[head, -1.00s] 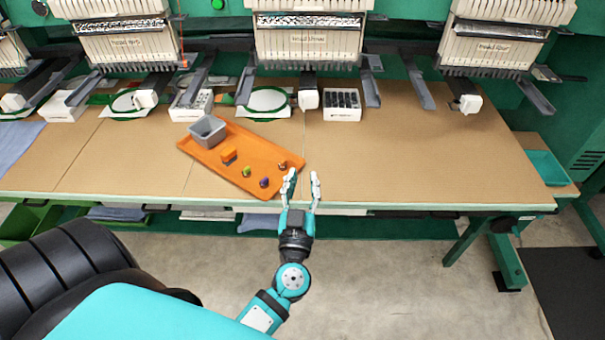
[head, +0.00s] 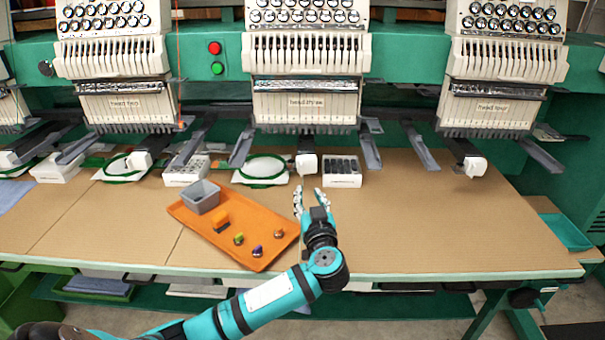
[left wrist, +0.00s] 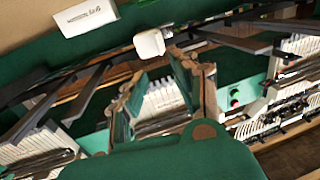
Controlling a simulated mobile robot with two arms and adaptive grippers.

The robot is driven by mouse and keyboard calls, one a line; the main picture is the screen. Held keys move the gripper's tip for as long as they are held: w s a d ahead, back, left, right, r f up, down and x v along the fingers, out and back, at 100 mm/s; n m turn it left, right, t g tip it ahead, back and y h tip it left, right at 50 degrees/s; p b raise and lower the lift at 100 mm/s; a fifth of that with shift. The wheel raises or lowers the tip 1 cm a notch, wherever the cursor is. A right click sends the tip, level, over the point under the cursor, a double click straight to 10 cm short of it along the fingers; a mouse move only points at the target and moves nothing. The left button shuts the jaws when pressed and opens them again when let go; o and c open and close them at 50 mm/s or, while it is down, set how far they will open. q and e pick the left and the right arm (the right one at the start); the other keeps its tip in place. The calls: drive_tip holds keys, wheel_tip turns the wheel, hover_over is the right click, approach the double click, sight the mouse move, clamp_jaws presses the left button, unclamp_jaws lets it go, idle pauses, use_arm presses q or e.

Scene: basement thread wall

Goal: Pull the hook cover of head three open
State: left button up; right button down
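Head three (head: 306,105) is the middle machine head, with a label on its white front. Below it a small white block (head: 307,165), which looks like its hook cover, sits at the end of a dark arm; I see no gap showing it open. My left gripper (head: 311,192) is open and empty, just in front of this block and apart from it, fingers pointing at it. In the left wrist view the white block (left wrist: 149,43) lies beyond the two spread fingers (left wrist: 163,88). My right gripper is not in view.
A green hoop (head: 263,168) lies left of the block, and a white box with dark slots (head: 342,172) stands right of it. An orange tray (head: 262,262) with a grey bin (head: 200,196) and small items lies left of my arm. The tabletop (head: 430,225) to the right is clear.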

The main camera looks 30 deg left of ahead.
sight(302, 169)
use_arm(q)
drive_tip(key=x, duration=1.1)
drive_tip(key=shift+w+a+b, duration=0.2)
drive_tip(key=shift+w+b, duration=0.05)
drive_tip(key=shift+b, duration=0.15)
drive_tip(key=shift+c, duration=0.3)
clamp_jaws()
